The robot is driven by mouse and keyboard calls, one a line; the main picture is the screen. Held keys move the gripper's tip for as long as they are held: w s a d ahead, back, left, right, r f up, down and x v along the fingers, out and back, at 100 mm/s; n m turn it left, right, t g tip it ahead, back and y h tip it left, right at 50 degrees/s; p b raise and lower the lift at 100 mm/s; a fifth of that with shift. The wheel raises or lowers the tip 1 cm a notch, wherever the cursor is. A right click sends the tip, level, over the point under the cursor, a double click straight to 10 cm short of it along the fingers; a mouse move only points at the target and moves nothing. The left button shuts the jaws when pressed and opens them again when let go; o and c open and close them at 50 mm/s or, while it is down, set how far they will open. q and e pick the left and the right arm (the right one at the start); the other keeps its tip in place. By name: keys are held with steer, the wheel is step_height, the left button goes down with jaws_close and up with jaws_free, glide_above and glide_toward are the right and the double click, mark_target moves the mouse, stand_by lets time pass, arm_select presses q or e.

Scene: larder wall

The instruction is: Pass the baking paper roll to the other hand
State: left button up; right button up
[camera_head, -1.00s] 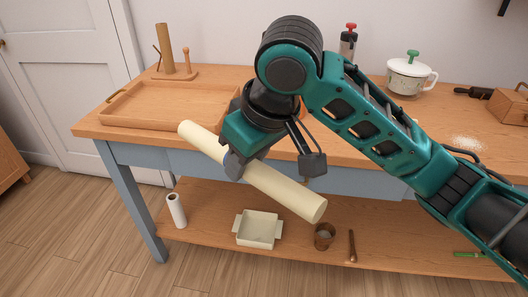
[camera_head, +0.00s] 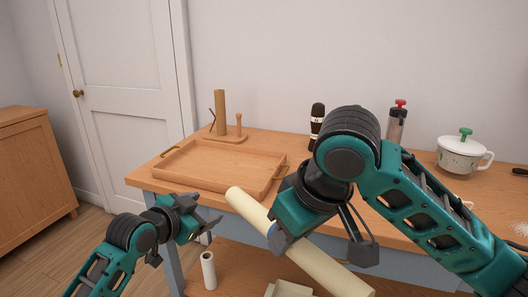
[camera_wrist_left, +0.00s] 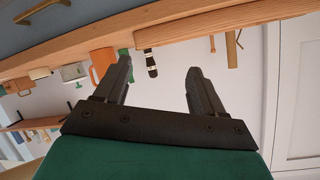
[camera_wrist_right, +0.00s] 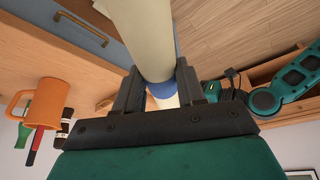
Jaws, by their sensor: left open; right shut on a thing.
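The baking paper roll is a long cream cylinder (camera_head: 325,268) with a blue band. In the head view it slants from upper left to lower right in front of the table. My right gripper (camera_head: 278,236) is shut on it near the blue band, which shows between the fingers in the right wrist view (camera_wrist_right: 160,88). My left gripper (camera_head: 204,222) is open and empty, left of the roll's upper end and apart from it. In the left wrist view its two fingers (camera_wrist_left: 160,80) stand wide apart with nothing between them. The roll is not in that view.
A wooden tray (camera_head: 190,177) and a peg holder (camera_head: 226,137) stand on the table's left. A white roll (camera_head: 209,270) stands on the lower shelf. The floor at left is clear.

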arm_select(q)
steer(key=w+d+r+m+g+h, duration=0.25)
steer(key=d+r+m, duration=0.35)
steer(key=d+r, duration=0.5)
steer(key=m+g+y, duration=0.7)
steer(key=m+y, duration=0.4)
steer(key=m, duration=0.2)
glide_toward(250, 197)
steer(key=shift+t+h, duration=0.25)
steer(key=x, duration=1)
steer(key=shift+a+f, duration=0.25)
steer(key=shift+a, duration=0.05)
